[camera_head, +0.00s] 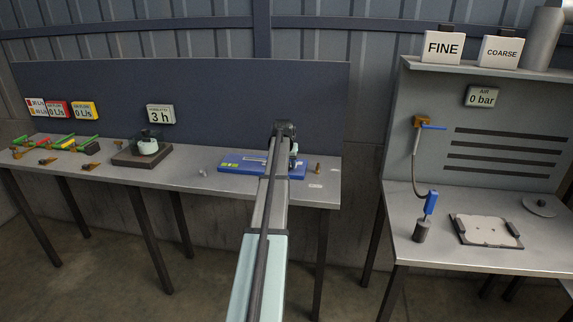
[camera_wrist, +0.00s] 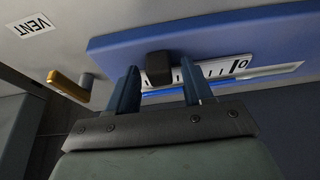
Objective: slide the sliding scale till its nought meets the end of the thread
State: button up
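The blue gauge board (camera_head: 240,168) lies on the left bench's right part in the head view; its blue body (camera_wrist: 110,45) fills the top of the wrist view. A white scale strip (camera_wrist: 215,70) with black ticks and a "0" near its right end is set in it. A dark knob (camera_wrist: 158,68) stands at the strip. My gripper (camera_wrist: 159,72) is open, with one blue finger on each side of the knob and gaps visible between. The thread and its end cannot be made out. In the head view my arm hides part of the board.
A brass fitting (camera_head: 317,168) stands just right of the board; a yellow-brown piece (camera_wrist: 68,84) and a "VENT" label (camera_wrist: 30,25) show in the wrist view. A dark block with a round pot (camera_head: 147,146) stands farther left.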

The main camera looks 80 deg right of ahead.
grip_shut()
dwell(0.3)
jog(key=shift+w, duration=0.6)
jog(key=shift+o, duration=0.5)
grip_release()
jog(key=shift+a, duration=0.1)
jog(key=v, duration=1.4)
